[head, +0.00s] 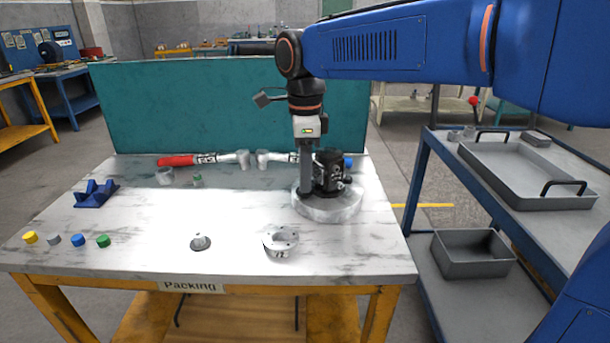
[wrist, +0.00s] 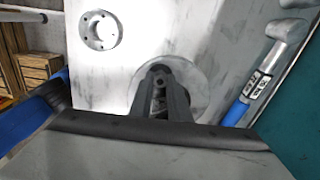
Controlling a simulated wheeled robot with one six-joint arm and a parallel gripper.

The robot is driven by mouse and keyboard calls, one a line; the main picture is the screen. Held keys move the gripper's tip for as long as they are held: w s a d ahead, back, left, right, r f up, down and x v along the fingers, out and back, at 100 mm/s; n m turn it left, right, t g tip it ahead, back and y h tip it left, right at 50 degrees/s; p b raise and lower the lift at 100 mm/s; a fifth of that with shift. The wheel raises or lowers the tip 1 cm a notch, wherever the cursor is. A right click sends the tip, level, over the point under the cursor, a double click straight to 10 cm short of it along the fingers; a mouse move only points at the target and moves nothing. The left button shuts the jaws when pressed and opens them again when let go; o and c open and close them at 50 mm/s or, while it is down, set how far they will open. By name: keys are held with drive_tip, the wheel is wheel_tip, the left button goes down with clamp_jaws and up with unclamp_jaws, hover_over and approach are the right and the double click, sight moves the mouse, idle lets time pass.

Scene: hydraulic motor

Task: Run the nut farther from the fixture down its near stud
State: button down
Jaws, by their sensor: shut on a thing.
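My gripper (head: 305,186) points straight down at the left side of the black motor body (head: 331,170), which stands on a round grey base (head: 328,210). In the wrist view my two fingers (wrist: 160,84) come together over the round base (wrist: 203,83). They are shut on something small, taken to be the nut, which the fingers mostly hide. The studs cannot be made out, and I cannot tell how far the nut sits along its stud. A blue V-shaped fixture (head: 95,193) lies at the table's left.
A flanged ring (head: 281,241) and a small grey flanged part (head: 200,242) lie in front. Coloured caps (head: 78,240) line the left front edge. Red-handled (head: 176,161) and blue-handled tools lie along the teal panel (head: 230,105). A cart with a tray (head: 530,200) stands right.

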drive_tip(key=c, duration=1.9)
unclamp_jaws()
drive_tip(key=shift+o, duration=0.2)
drive_tip(key=n, duration=0.4)
drive_tip(key=shift+n, duration=0.3)
drive_tip(key=n, duration=0.5)
drive_tip(key=shift+n, duration=0.4)
clamp_jaws()
